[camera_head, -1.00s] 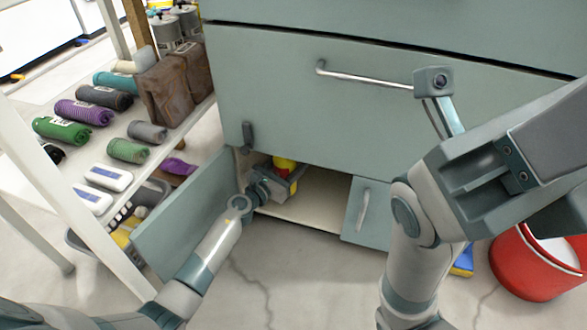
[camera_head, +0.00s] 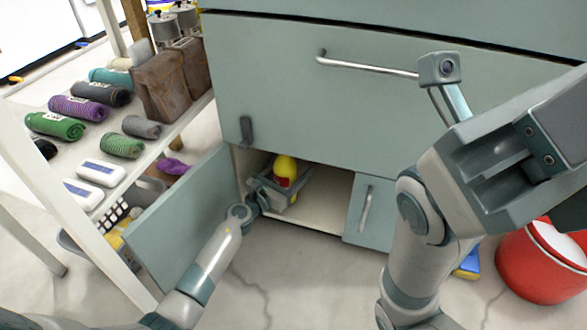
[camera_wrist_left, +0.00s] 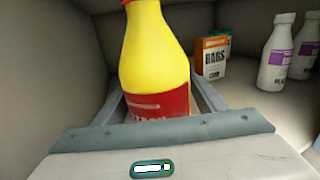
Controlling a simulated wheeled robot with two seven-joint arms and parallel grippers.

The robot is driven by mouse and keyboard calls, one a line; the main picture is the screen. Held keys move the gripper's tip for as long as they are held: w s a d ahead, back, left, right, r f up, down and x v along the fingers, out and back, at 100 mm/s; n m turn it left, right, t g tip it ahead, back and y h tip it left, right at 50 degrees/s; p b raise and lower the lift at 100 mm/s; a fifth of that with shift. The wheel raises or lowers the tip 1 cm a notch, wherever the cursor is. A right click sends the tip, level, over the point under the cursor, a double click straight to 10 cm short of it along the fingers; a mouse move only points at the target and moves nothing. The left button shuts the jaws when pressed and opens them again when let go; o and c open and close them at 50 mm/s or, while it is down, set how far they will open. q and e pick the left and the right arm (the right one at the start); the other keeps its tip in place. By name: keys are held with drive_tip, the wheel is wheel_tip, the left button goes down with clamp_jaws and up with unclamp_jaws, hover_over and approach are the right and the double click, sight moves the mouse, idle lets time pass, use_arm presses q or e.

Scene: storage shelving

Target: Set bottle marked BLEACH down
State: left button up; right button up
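A yellow bottle (camera_head: 285,166) with a red label is inside the open lower cabinet compartment. It also shows in the left wrist view (camera_wrist_left: 155,70), where it looks upright and its cap is cut off by the top edge. Its label wording is partly hidden, so I cannot read it. My left gripper (camera_head: 281,190) reaches into the compartment, with one finger on each side of the bottle and close against it. The fingers also show in the left wrist view (camera_wrist_left: 160,95). The bottle's base is hidden, so I cannot tell whether it touches the compartment floor. My right gripper's fingers are not visible.
The open cabinet door (camera_head: 185,215) stands left of my left forearm. An orange-and-white box (camera_wrist_left: 212,57) and white bottles with purple labels (camera_wrist_left: 277,52) stand to the right inside. A shelf rack with rolled towels (camera_head: 78,108) is at left, a red bucket (camera_head: 540,268) at right.

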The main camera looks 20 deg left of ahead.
use_arm(q)
drive_tip(key=shift+r, duration=0.15)
drive_tip(key=p, duration=0.1)
approach(278, 181)
drive_tip(key=x, duration=0.5)
drive_tip(key=shift+w+d+f, duration=0.15)
drive_tip(key=shift+w+f, duration=0.1)
drive_tip(key=shift+w, duration=0.1)
drive_tip(key=shift+s, duration=0.15)
drive_tip(key=shift+r, duration=0.2)
